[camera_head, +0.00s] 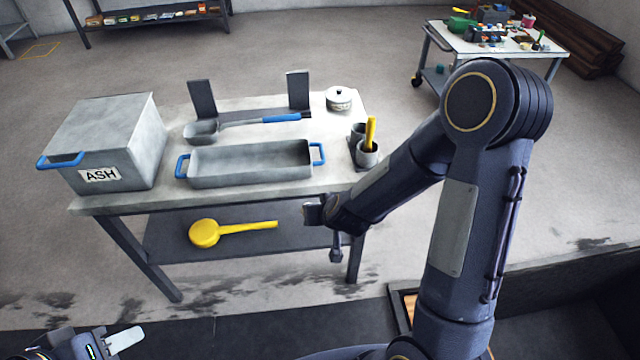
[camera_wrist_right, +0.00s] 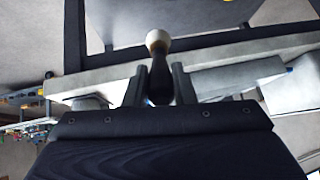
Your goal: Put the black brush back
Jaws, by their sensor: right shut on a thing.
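The black brush (camera_wrist_right: 159,82) shows in the right wrist view as a dark handle with a pale, rounded far end. My right gripper (camera_wrist_right: 158,88) is shut on its handle. In the head view my right gripper (camera_head: 318,212) is in front of the table's right front corner, below the tabletop edge; the brush is hard to make out there. Two grey cups stand at the table's right end: the front cup (camera_head: 367,156) has a yellow handle (camera_head: 371,132) in it, the rear cup (camera_head: 357,131) is partly hidden. My left gripper (camera_head: 110,343) is at the bottom left, cut by the frame.
The table (camera_head: 340,183) carries an ash box (camera_head: 125,140), a grey tray (camera_head: 250,172), a blue-handled scoop (camera_head: 202,130) on the rear side and a lidded pot (camera_head: 339,98). A yellow ladle (camera_head: 205,233) lies on the lower shelf. A cluttered cart (camera_head: 530,45) stands back right.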

